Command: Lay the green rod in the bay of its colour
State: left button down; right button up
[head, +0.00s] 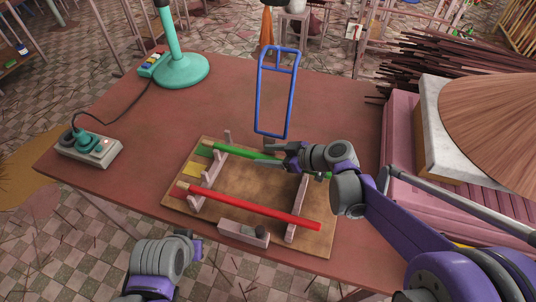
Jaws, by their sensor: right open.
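The green rod (228,152) lies across the back of a wooden rack board (262,187), over its pale notched supports (207,183). My right gripper (270,153) is open at the middle of the green rod, and its fingers overlap the rod in view. I cannot tell whether they touch it. The gripper and wrist hide part of the rod, and its right end shows beyond them. A yellow patch (190,170) marks the board's left side. My left arm shows at the bottom left, but its fingers do not show.
A red rod (250,207) lies across the front of the rack. A grey block (243,233) sits at the front edge. A blue frame (275,95) stands behind the rack. A teal lamp stand (181,70) and a socket box (89,148) are on the left. The table's back right is clear.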

jog(key=v, duration=1.2)
